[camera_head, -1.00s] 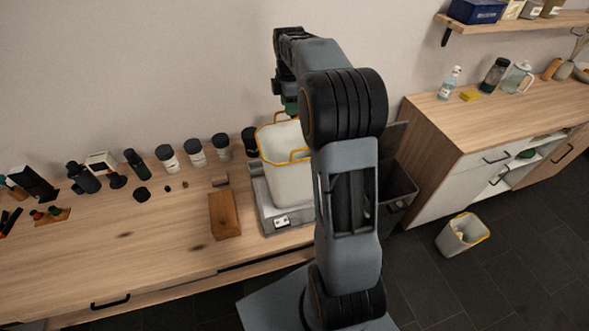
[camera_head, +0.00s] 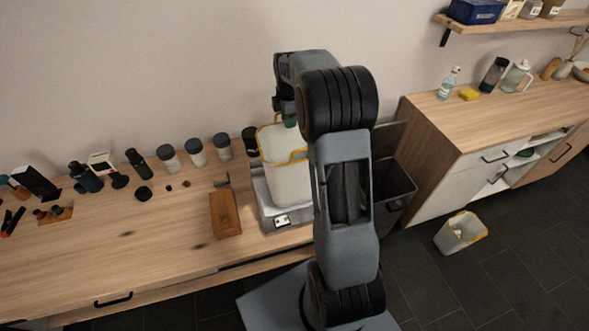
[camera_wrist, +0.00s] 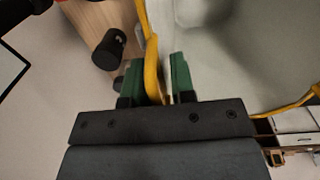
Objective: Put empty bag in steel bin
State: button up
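A pale bag (camera_head: 287,180) with a yellow rim stands upright on a scale (camera_head: 268,208) at the counter's right end. The wrist view shows the pale inside of the bag (camera_wrist: 240,50); no contents show in the visible part. My gripper (camera_wrist: 158,80) is at the bag's rim, its green fingers one on each side of the rim, with gaps beside it. In the head view my arm hides the bag's right side and most of the gripper. A dark grey bin (camera_head: 397,190) with a raised lid stands right of the counter, partly behind my arm.
A smaller pale container (camera_head: 462,233) with a yellow rim and something inside stands on the floor. Several dark-lidded jars (camera_head: 196,152) line the counter's back, and a wooden block (camera_head: 225,213) lies left of the scale. A cabinet (camera_head: 440,150) stands right of the bin.

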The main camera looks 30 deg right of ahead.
grip_shut()
jog(key=shift+r, duration=0.2)
